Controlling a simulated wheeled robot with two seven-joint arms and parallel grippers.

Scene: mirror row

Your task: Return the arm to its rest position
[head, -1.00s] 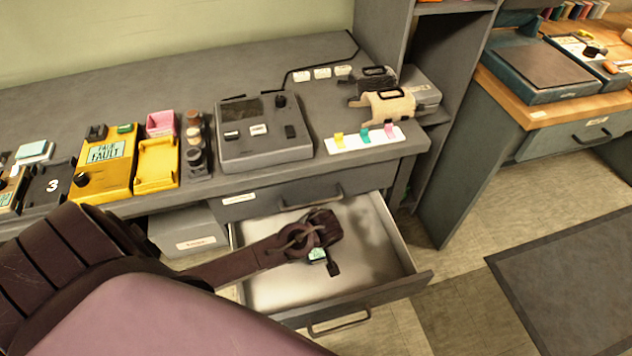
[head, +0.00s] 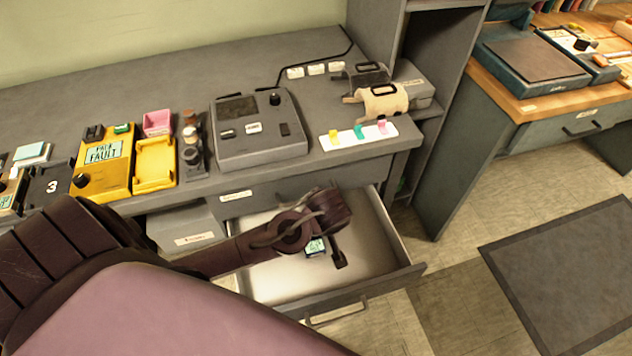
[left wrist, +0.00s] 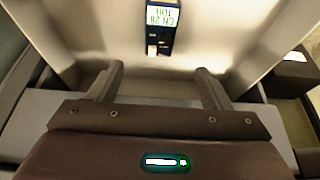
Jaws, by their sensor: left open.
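My left arm comes in from the left in the head view, and its gripper (head: 338,250) is over the open drawer (head: 385,258). In the left wrist view the two fingers of my left gripper (left wrist: 158,85) stand wide apart with nothing between them. A small dark device with a lit display (head: 316,246) lies in the drawer, partly hidden by the gripper. It also shows in the left wrist view (left wrist: 161,38), beyond the fingertips and apart from them. My right gripper is not in view.
The grey desk (head: 315,85) above the drawer holds a yellow fault box (head: 103,165), a yellow tray (head: 154,166), a grey console (head: 255,130) and a white strip with coloured tabs (head: 358,135). A cabinet stands right of the desk. Floor with a dark mat (head: 565,275) is clear at the right.

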